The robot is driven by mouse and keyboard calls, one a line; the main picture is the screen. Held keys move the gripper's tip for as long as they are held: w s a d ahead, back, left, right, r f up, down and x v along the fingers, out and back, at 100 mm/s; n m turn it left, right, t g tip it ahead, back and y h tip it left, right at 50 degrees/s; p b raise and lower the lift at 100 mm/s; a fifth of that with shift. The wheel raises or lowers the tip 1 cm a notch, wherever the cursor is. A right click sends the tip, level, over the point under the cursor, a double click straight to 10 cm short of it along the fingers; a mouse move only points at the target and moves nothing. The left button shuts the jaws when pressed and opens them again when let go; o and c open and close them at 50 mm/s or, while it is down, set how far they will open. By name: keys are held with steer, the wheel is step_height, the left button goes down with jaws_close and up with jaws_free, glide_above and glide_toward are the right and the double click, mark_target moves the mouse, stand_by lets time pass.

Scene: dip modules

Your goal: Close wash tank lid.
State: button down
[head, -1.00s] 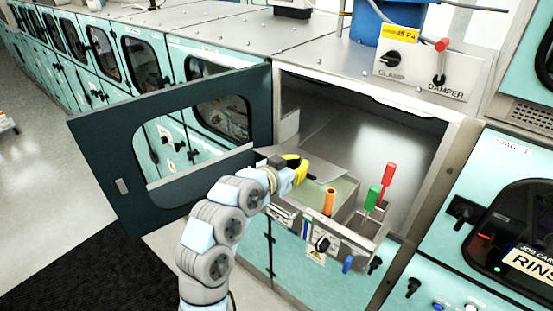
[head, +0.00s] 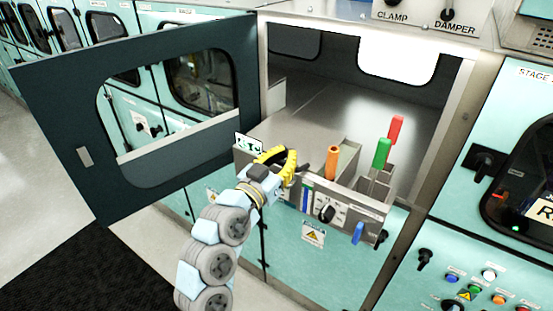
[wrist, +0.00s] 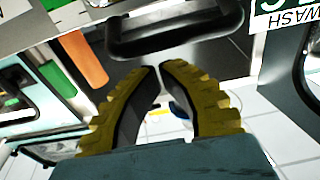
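A flat grey metal panel (head: 295,125), which looks like the wash tank lid, lies inside the open cabinet in the head view. My gripper (head: 292,160) is at its front edge, above the control box. In the wrist view my gripper (wrist: 158,68) has its yellow fingertips nearly together, with nothing between them. A black loop handle (wrist: 175,35) is just beyond the tips, apart from them in the picture; I cannot tell whether they touch. A WASH label (head: 248,147) is left of the gripper, and it shows in the wrist view (wrist: 285,15). The panel's underside is hidden.
A dark door (head: 65,120) with a window stands swung open at left. Orange (head: 332,162), green (head: 381,155) and red (head: 396,130) levers rise right of my gripper. The control box (head: 335,205) juts out below.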

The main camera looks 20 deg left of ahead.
steer(key=shift+s+f+b, duration=0.15)
steer(key=shift+f+b, duration=0.6)
steer(key=shift+b, duration=0.2)
steer(key=shift+t, duration=0.3)
steer(key=shift+r, duration=0.1)
